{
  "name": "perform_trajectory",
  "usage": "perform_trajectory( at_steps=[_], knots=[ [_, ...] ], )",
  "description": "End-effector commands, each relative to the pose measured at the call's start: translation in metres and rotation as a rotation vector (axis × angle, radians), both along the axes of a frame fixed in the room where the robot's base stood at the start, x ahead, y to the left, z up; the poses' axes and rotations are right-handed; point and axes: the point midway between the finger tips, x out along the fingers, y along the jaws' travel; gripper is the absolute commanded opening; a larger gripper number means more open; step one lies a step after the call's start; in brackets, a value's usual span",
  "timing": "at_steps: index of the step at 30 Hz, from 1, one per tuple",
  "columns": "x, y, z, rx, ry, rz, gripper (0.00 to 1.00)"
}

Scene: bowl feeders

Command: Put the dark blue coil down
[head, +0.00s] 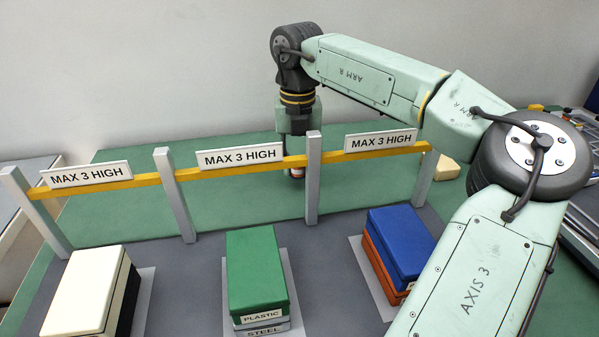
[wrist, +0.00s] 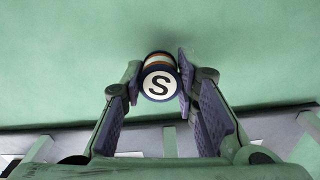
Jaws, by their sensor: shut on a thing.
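My gripper (head: 297,160) hangs pointing down behind the yellow rail, above the green surface. In the wrist view, its fingers (wrist: 158,78) are shut on a small round coil (wrist: 160,86). The coil has a dark blue edge, a white face with a black S, and red and pale bands behind the face. In the head view only the coil's lower part (head: 297,173) shows below the gripper, partly behind the rail post. I cannot tell whether it touches the green surface (head: 240,203).
A yellow rail (head: 240,167) with grey posts and "MAX 3 HIGH" signs stands in front of my gripper. Nearer are a cream-topped stack (head: 85,290), a green block (head: 255,270) on a grey one, and a blue block (head: 400,240) on orange. A pale block (head: 445,169) lies right.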

Motion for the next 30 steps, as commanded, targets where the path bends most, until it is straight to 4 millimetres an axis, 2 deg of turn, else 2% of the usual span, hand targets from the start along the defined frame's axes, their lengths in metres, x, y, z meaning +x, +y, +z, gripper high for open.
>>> perform_trajectory(
  at_steps=[6,17,18,26,30],
  knots=[
    [-0.001,0.0,-0.029,0.0,0.002,0.0,0.0],
    [0.0,0.0,-0.034,0.001,0.001,0.0,0.0],
    [0.0,0.0,-0.033,0.001,0.001,0.0,0.29],
    [0.0,0.0,-0.033,0.001,0.001,0.0,0.47],
    [0.0,0.0,-0.033,0.001,0.001,0.0,0.48]
  ],
)
